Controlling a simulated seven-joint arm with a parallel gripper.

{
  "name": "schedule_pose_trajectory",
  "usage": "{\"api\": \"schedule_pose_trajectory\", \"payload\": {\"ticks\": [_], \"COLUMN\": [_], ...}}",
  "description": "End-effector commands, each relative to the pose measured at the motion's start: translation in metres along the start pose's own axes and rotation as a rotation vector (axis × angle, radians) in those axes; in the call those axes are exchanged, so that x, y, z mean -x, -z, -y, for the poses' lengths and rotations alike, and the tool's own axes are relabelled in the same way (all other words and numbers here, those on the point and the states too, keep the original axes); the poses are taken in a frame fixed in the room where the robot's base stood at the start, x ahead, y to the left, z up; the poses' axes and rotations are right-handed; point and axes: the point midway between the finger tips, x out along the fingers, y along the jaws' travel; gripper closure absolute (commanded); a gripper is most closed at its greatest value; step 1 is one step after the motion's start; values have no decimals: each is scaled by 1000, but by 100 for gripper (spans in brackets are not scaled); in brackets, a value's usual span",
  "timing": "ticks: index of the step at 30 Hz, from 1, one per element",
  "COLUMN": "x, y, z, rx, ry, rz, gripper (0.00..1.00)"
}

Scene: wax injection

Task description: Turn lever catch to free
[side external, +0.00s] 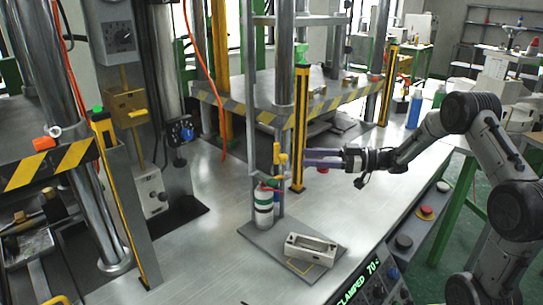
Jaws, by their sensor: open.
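A small yellow lever-like part (280,156) stands upright on the grey post frame, above a bottle; it looks like the lever catch, but its setting is too small to tell. My gripper (308,158) comes in from the right at about the same height. Its two long purple-grey fingers are apart and point left toward the yellow part. The fingertips overlap a yellow-and-black post in the picture. I cannot tell whether they touch it, and a gap shows between them and the yellow part. Nothing is seen between the fingers.
A white-and-green bottle (263,207) and a pale open box (311,252) stand on a grey base plate. A yellow-and-black post (299,130) rises close by the fingers. A display (359,283) reads "CLAMPED 70 S". The metal table (195,250) is clear at the left front.

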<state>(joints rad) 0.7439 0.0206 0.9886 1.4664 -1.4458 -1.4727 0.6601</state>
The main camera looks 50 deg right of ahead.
Motion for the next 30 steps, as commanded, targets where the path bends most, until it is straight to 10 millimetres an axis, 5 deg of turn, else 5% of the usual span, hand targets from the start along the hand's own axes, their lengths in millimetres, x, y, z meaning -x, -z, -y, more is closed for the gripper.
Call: {"api": "schedule_pose_trajectory", "payload": {"ticks": [15, 30], "x": [-95, -111], "y": [0, 0], "z": [1, 0], "rx": [0, 0], "ry": [3, 0], "rz": [0, 0], "gripper": [38, 38]}}
